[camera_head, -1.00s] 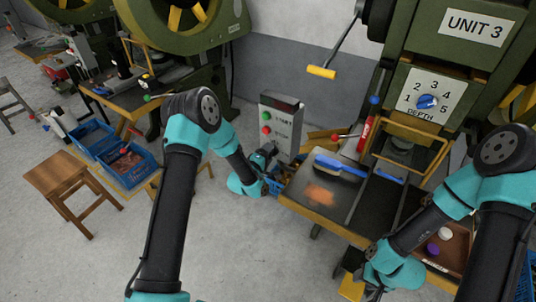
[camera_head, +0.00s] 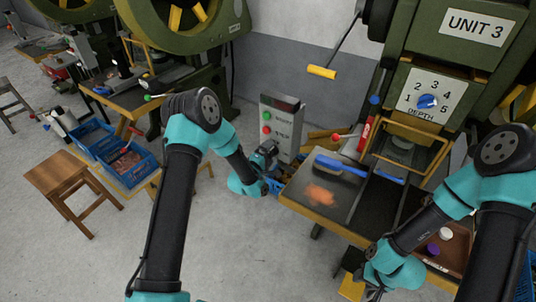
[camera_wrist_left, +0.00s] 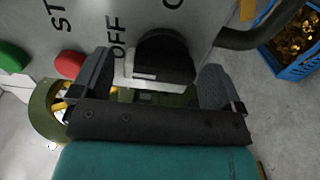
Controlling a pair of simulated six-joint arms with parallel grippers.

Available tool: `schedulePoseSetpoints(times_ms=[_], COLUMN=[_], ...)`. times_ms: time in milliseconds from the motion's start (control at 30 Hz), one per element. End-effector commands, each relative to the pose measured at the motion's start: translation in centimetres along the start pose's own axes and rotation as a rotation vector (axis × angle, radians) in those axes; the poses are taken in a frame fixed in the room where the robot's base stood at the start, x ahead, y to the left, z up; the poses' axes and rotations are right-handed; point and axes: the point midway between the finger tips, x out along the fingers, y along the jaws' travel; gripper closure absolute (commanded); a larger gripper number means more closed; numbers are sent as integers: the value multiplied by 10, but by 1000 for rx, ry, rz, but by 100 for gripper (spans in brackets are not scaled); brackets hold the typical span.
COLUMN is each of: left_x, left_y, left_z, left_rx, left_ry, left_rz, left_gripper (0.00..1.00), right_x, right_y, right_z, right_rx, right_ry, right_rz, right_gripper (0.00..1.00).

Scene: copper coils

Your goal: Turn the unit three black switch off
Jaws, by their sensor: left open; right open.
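The grey unit three control box (camera_head: 281,126) stands beside the press table, with a green button (camera_head: 267,115) and a red button (camera_head: 267,130) on its face. Its black switch (camera_wrist_left: 163,52) shows in the left wrist view, a dark knob with a pale strip, near the "OFF" lettering. In the head view the gripper hides the switch. My left gripper (camera_head: 268,152) is open at the lower part of the box. In the wrist view its fingers (camera_wrist_left: 157,66) stand either side of the switch, apart from it. My right gripper (camera_head: 372,289) is low at the right and open.
The press table (camera_head: 325,208) holds a blue brush (camera_head: 341,166) and orange-brown residue. A blue crate (camera_wrist_left: 296,45) of copper pieces lies right of the box in the wrist view. A yellow-handled lever (camera_head: 322,72) hangs above.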

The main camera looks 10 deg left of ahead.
Motion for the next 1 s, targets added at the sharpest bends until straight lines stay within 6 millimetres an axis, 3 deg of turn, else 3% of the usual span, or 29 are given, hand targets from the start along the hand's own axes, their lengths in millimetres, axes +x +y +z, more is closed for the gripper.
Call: schedulePoseSetpoints(times_ms=[267,467,1000], left_x=[-1,-17,-117], left_y=[0,0,0], left_z=[0,0,-1], left_rx=[1,1,-1], left_ry=[0,-1,2], left_rz=[0,-1,-3], left_gripper=[7,7,7], right_x=[0,0,0], right_y=[0,0,0], right_z=[0,0,0], right_rx=[0,0,0], right_ry=[0,0,0], right_rz=[0,0,0], right_gripper=[57,57,57])
